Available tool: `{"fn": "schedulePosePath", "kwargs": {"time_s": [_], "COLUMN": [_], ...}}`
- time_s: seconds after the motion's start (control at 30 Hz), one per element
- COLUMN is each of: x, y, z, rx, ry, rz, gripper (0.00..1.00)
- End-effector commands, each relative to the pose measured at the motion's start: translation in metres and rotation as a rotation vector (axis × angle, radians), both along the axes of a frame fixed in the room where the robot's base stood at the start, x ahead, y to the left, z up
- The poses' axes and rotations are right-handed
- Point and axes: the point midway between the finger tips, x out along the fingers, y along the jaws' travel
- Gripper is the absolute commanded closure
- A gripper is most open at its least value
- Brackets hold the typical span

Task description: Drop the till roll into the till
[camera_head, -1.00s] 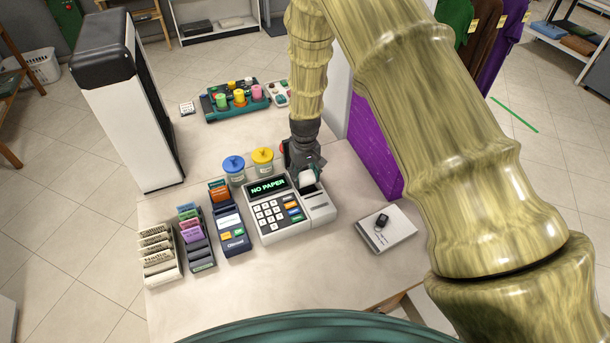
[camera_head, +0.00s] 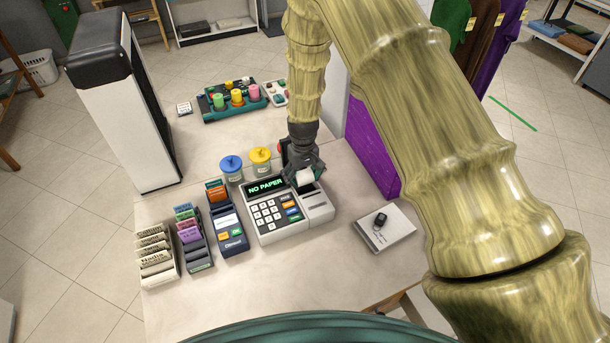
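The till (camera_head: 285,217) stands on the counter, its screen reading "NO PAPER" and its keypad facing me. The till's printer part is at its right side, with a dark opening at the top. The white till roll (camera_head: 304,177) is at the fingertips of my gripper (camera_head: 303,174), right at that opening. My gripper points down from above and its dark fingers are around the roll. I cannot tell whether the roll touches the till, and the fingers' far side is hidden.
A card terminal (camera_head: 229,232) and ticket racks (camera_head: 157,257) stand left of the till. Blue-lidded (camera_head: 231,166) and yellow-lidded (camera_head: 260,160) jars stand behind it. A purple panel (camera_head: 370,150) rises behind on the right.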

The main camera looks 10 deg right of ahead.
Motion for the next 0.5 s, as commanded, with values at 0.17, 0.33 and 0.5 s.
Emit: {"fn": "schedulePosePath", "kwargs": {"time_s": [0.17,0.33,0.5], "x": [-0.0107,-0.0084,-0.0065], "y": [0.0056,0.002,-0.0002], "z": [-0.0088,-0.0055,-0.0036], "rx": [0.008,0.006,0.005], "ry": [0.022,0.017,0.013], "rz": [0.002,-0.002,-0.004], "gripper": [0.14,0.14,0.14]}}
